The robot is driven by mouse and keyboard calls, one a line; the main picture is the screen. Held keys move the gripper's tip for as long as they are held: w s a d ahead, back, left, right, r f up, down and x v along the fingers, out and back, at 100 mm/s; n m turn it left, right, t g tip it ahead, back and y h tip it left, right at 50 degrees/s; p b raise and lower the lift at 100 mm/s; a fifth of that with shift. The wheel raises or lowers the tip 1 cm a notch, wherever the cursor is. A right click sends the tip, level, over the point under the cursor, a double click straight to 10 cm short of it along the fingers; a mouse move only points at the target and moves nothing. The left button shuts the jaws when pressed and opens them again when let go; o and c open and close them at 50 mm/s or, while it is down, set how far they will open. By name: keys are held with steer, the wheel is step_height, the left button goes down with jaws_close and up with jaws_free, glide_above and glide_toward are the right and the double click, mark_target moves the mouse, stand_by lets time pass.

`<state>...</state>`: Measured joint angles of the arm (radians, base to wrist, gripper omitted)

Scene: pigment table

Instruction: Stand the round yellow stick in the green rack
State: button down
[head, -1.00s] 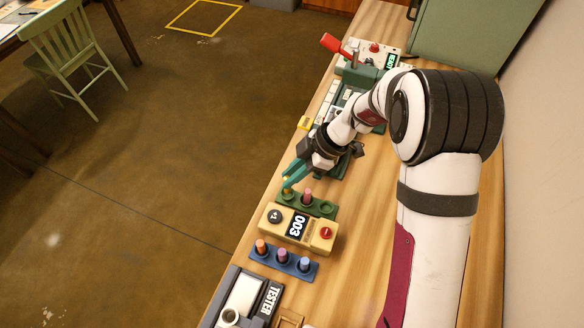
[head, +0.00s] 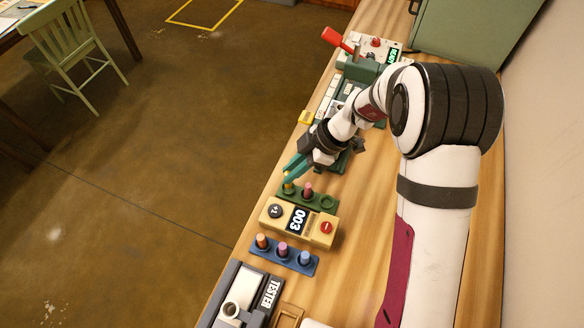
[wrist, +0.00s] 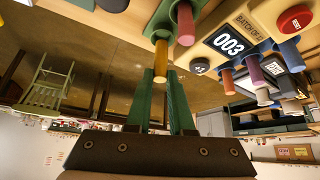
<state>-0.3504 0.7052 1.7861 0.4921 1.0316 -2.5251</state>
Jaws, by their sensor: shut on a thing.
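The round yellow stick (wrist: 161,63) is between the tips of my gripper (wrist: 162,76) in the wrist view, and the jaws are shut on it. In the head view the yellow stick (head: 288,187) shows small under my green fingers (head: 291,172), at the left end of the green rack (head: 317,208). Its far end meets the green rack (wrist: 157,27) at the end hole; I cannot tell how deep it sits. It looks about upright. A pink-red stick (head: 308,190) stands in the rack's middle hole. The right hole (head: 327,201) looks empty.
A yellow counter box (head: 321,236) reading 003 stands just in front of the rack. Past it is a blue rack (head: 271,252) with orange, pink and blue sticks, then a grey tester (head: 233,289). A machine with a red lever (head: 333,37) stands behind. Bare wood lies right.

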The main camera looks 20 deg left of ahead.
steer(key=shift+f, duration=0.2)
stand_by(0.3)
steer(key=shift+f, duration=0.6)
steer(key=c, duration=0.7)
jaws_free()
steer(key=shift+r, duration=0.1)
step_height(320, 180, up, 8)
steer(key=shift+f, duration=0.1)
